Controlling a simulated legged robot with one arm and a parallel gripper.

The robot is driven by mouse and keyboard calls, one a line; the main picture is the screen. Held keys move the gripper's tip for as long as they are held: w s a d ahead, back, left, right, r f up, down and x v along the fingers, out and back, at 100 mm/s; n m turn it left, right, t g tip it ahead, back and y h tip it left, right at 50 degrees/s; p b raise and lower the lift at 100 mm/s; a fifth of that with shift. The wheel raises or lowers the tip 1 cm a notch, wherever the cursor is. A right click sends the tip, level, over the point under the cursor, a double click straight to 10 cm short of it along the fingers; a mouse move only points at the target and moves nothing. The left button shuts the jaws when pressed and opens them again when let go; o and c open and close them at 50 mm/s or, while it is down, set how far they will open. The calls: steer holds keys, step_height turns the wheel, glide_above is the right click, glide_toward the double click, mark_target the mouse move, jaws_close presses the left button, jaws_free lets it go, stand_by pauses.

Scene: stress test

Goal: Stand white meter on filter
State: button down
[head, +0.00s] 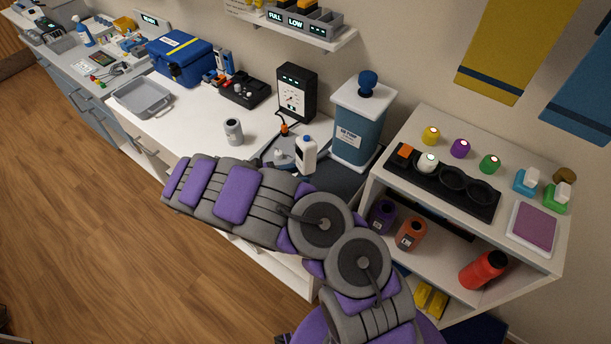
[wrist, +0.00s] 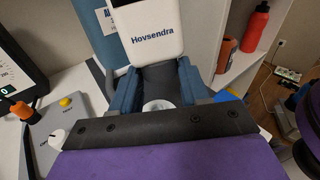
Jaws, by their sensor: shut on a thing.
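In the wrist view the white meter (wrist: 155,38) shows the word Hovsendra. My gripper (wrist: 156,84) is shut on its lower part, with blue-grey fingers on both sides. In the head view my arm hides most of the gripper. Just behind the meter stands a tall blue unit (head: 356,143) with a white top and a blue knob, probably the filter; its label is hard to read. I cannot tell whether the meter touches anything below it.
A grey panel (wrist: 66,125) with knobs lies left of the gripper. A black gauge box (head: 296,92) stands behind it. A grey cylinder (head: 233,131) stands on the white counter (head: 185,135). The shelf unit (head: 545,258) at right holds bottles and a black holder (head: 478,203).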

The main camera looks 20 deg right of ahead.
steer(key=shift+w+a+f+n+t+h, duration=0.1)
steer(key=shift+w+a+n+t+h, duration=0.25)
steer(key=shift+a+t, duration=0.25)
steer(key=shift+s+f+b, duration=0.15)
steer(key=shift+f+b, duration=1.3)
steer(key=shift+f, duration=0.55)
steer(key=shift+r, duration=0.2)
steer(key=shift+w+a, duration=0.1)
steer(key=shift+w, duration=0.1)
steer(key=shift+f, duration=0.9)
steer(key=shift+c, duration=2.4)
jaws_free()
